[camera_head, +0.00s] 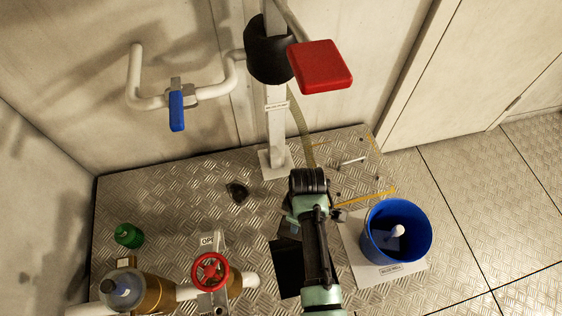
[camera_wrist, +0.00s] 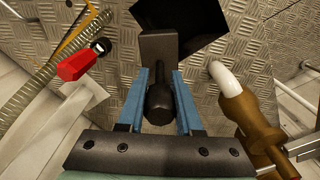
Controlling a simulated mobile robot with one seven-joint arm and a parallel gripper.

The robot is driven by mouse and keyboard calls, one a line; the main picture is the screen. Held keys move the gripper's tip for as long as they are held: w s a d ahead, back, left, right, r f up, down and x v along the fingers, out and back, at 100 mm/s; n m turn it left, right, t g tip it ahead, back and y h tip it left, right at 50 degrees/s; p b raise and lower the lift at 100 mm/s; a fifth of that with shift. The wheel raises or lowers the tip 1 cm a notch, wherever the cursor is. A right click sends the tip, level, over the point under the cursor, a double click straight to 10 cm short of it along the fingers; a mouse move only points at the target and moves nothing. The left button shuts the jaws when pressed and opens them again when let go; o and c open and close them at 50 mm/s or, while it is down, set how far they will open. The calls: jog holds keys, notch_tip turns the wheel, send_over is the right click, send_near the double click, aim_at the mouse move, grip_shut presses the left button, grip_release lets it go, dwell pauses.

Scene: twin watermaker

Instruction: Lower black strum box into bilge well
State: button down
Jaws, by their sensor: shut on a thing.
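My gripper (camera_wrist: 160,76) has its two blue fingers closed around the dark neck of the black strum box (camera_wrist: 160,47). The strum box has a blocky end pointing away from the gripper and a rounded black stem between the fingers. The bilge well (camera_wrist: 200,18) is a black square opening in the tread plate. In the wrist view the box's block overlaps the near edge of that opening; its height above it cannot be told.
A blue bucket (camera_head: 374,246) stands right of the well. A red handwheel valve (camera_head: 210,272) and brass fittings stand left. A small dark object (camera_head: 237,192) and a green cap (camera_head: 128,235) lie on the plate. A white post (camera_head: 276,130) rises behind. A red-handled item (camera_wrist: 78,67) shows left.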

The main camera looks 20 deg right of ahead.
jog(key=s+r+m+p, duration=0.2)
jog(key=s+m+p, duration=0.15)
jog(key=s, duration=0.35)
notch_tip(320, 180, down, 29)
jog(key=b, duration=2.3)
jog(key=shift+a+b, duration=0.2)
jog(key=shift+b, duration=0.2)
jog(key=shift+f+n+b, duration=0.25)
jog(key=shift+f+b, duration=0.3)
jog(key=shift+f, duration=0.15)
jog(key=c, duration=0.5)
grip_release()
jog(key=shift+r, duration=0.1)
notch_tip(320, 180, up, 13)
jog(key=p, duration=0.8)
